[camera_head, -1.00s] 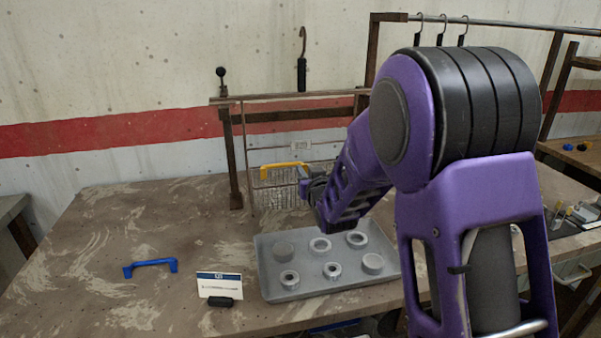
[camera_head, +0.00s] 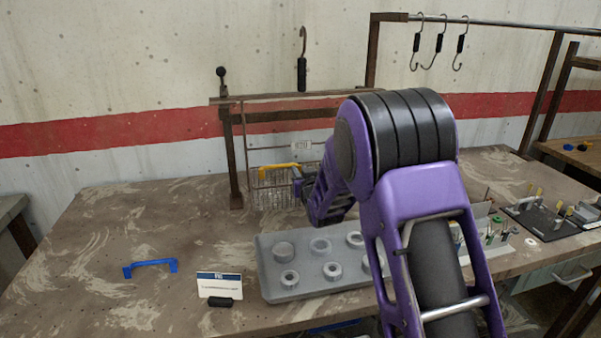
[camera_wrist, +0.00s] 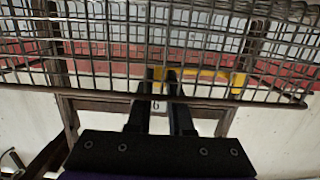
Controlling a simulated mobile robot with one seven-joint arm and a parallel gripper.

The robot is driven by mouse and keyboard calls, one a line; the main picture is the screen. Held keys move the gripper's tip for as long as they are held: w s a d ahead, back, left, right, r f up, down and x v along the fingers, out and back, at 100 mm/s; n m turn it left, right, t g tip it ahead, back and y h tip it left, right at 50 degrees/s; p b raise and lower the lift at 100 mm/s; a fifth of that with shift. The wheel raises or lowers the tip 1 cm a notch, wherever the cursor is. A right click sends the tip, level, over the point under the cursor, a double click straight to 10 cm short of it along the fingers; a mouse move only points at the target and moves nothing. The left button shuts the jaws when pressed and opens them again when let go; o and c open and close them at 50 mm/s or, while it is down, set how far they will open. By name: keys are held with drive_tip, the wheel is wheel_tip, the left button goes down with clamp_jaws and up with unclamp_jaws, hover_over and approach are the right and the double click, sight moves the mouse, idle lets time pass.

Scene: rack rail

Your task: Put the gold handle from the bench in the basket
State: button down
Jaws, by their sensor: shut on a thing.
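The gold handle (camera_head: 279,167) is a yellow bar with bent ends, held level by my gripper (camera_head: 297,176) near the top of the wire basket. In the wrist view the handle (camera_wrist: 207,75) lies across the tips of my gripper (camera_wrist: 165,76), which is shut on it. The wire basket (camera_head: 270,199) hangs below the rusty rail behind the bench's grey tray. Its mesh (camera_wrist: 120,40) fills the upper wrist view and overlaps the handle there. I cannot tell whether the handle is inside the rim or just in front of it. My arm hides the basket's right side.
A grey tray (camera_head: 268,290) with several ring and disc parts stands in front of the basket. Hooks (camera_head: 440,45) hang at the upper right.

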drive_tip(key=shift+f+b, duration=0.35)
drive_tip(key=shift+b, duration=0.1)
drive_tip(key=shift+f, duration=0.25)
drive_tip(key=shift+s+f+b, duration=0.15)
drive_tip(key=shift+f+b, duration=0.1)
drive_tip(key=shift+b, duration=0.15)
drive_tip(key=c, duration=0.8)
unclamp_jaws()
drive_tip(key=shift+f, duration=0.15)
drive_tip(key=shift+r+p, duration=0.75)
drive_tip(key=shift+p, duration=0.25)
drive_tip(key=v, duration=1.1)
drive_tip(key=shift+s+d+r, duration=0.15)
drive_tip(key=shift+s+r, duration=0.15)
drive_tip(key=shift+r, duration=0.05)
